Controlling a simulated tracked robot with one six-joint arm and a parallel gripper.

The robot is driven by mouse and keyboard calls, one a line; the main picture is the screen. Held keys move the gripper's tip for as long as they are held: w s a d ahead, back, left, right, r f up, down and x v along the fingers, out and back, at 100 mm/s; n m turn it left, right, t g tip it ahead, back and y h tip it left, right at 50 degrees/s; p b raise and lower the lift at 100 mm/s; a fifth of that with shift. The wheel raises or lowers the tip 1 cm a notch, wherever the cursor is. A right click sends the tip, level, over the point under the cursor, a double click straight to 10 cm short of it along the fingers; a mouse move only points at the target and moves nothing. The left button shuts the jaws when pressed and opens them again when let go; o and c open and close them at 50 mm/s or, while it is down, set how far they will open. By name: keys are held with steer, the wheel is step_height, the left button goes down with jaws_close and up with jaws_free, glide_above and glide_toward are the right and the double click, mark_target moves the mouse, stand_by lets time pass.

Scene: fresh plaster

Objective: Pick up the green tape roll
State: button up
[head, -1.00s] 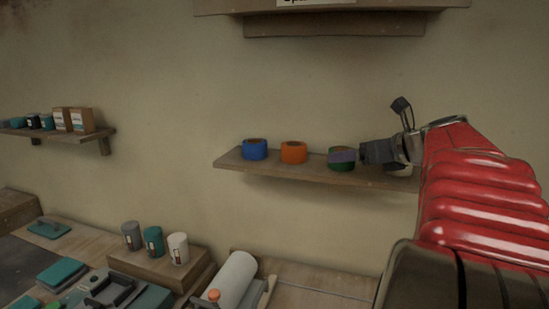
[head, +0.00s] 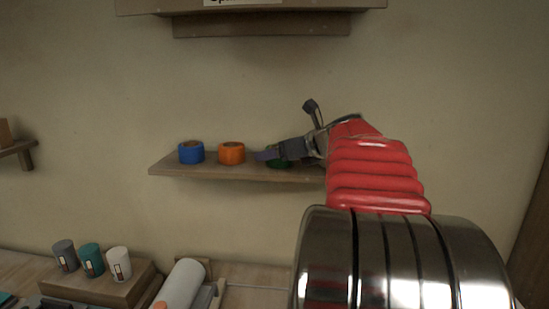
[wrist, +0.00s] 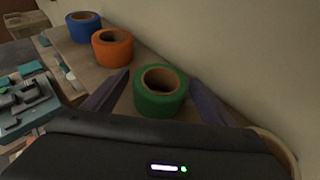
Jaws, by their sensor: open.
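The green tape roll (wrist: 161,98) lies flat on the wall shelf (head: 230,171), its hole facing up. In the wrist view it sits between the two spread fingers of my gripper (wrist: 155,95), one finger on each side. I cannot tell whether either finger touches it. In the head view my gripper (head: 270,153) reaches in from the right and hides most of the green roll (head: 279,163). My gripper is open and holds nothing.
An orange tape roll (head: 231,153) and a blue tape roll (head: 191,152) stand to the left on the same shelf. The wall is close behind. Below are several cups (head: 91,260) and a white roll (head: 182,284) on a bench. A wooden ledge (head: 262,24) is above.

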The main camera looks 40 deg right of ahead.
steer(key=shift+c, duration=0.4)
steer(key=c, duration=1.1)
